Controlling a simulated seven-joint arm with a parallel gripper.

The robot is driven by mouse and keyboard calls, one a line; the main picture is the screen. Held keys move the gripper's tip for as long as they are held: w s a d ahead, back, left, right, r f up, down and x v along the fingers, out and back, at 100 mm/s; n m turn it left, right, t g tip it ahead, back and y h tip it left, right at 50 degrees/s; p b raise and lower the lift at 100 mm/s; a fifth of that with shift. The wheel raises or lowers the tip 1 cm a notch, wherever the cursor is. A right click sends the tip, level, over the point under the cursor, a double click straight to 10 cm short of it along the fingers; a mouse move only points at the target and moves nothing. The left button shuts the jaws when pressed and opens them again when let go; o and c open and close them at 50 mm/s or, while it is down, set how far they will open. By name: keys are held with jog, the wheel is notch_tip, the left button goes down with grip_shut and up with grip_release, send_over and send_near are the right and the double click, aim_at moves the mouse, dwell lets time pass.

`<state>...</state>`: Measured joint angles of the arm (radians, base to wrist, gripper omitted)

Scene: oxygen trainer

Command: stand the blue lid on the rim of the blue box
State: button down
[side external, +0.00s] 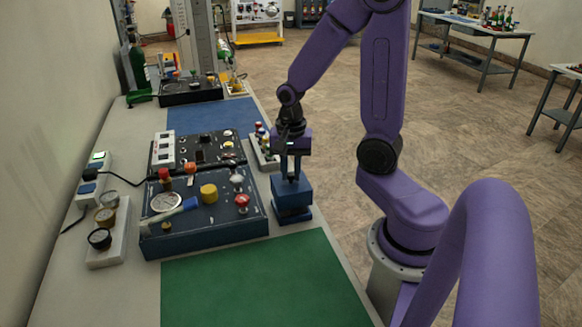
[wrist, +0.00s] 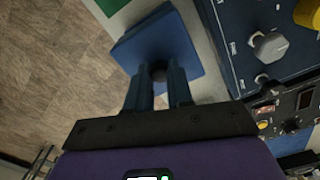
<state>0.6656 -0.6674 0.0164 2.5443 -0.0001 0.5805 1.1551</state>
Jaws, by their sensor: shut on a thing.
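The blue lid (side external: 291,187) is at the right edge of the bench, directly under my gripper (side external: 290,177). My gripper points down and is shut on the lid's small dark knob, which shows between the fingertips in the wrist view (wrist: 160,73). The lid also shows there as a blue plate (wrist: 155,42) beyond the fingers. The blue box (side external: 292,214) shows below the lid in the side view, with a dark band between them. I cannot tell whether the lid touches the box's rim. The inside of the box is hidden.
A dark blue panel (side external: 205,228) with knobs and a gauge stands just left of the box. A black panel (side external: 198,150) lies behind it. A green mat (side external: 260,285) in front is clear, and a blue mat (side external: 210,116) lies farther back.

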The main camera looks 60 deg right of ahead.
jog(key=shift+f, duration=1.55)
jog(key=c, duration=0.9)
grip_release()
jog(key=shift+r, duration=0.1)
notch_tip(320, 180, up, 17)
jog(key=s+a+f+n, duration=0.2)
jog(key=s+a+n, duration=0.2)
jog(key=n, duration=0.4)
jog(key=s+a+f+n, duration=0.3)
jog(key=s+a+n, duration=0.2)
jog(key=n, duration=0.4)
jog(key=s+a+f+n, duration=0.2)
jog(key=s+a+n, duration=0.2)
jog(key=n, duration=0.4)
jog(key=shift+s+a+f+n, duration=0.1)
jog(key=shift+s+a+n, duration=0.1)
jog(key=shift+s, duration=0.15)
jog(key=shift+s+a+f+n, duration=0.1)
jog(key=shift+s+n, duration=0.1)
jog(key=shift+s, duration=0.1)
